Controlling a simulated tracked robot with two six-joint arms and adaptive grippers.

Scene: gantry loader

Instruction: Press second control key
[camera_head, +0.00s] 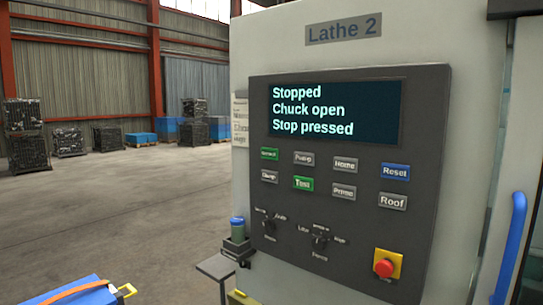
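A dark control panel (349,225) is set in the light cabinet marked "Lathe 2" (344,28). Its screen (335,112) reads "Stopped", "Chuck open", "Stop pressed". The upper row runs left to right: a green key (269,154) with a blurred label, a grey key that looks like "Pump" (303,158), grey "Home" (345,164), blue "Reset" (395,171). Below are a grey blurred key (269,176), a green key like "Test" (303,183), a grey key like "Prime" (343,191) and grey "Roof" (392,202). Neither gripper is in view.
A red stop button (384,268) on a yellow plate and two rotary switches (269,225) (320,239) sit low on the panel. A blue door handle (511,249) is at right. A blue-lidded cup (237,228) stands beside the cabinet. Open floor (130,205) lies left.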

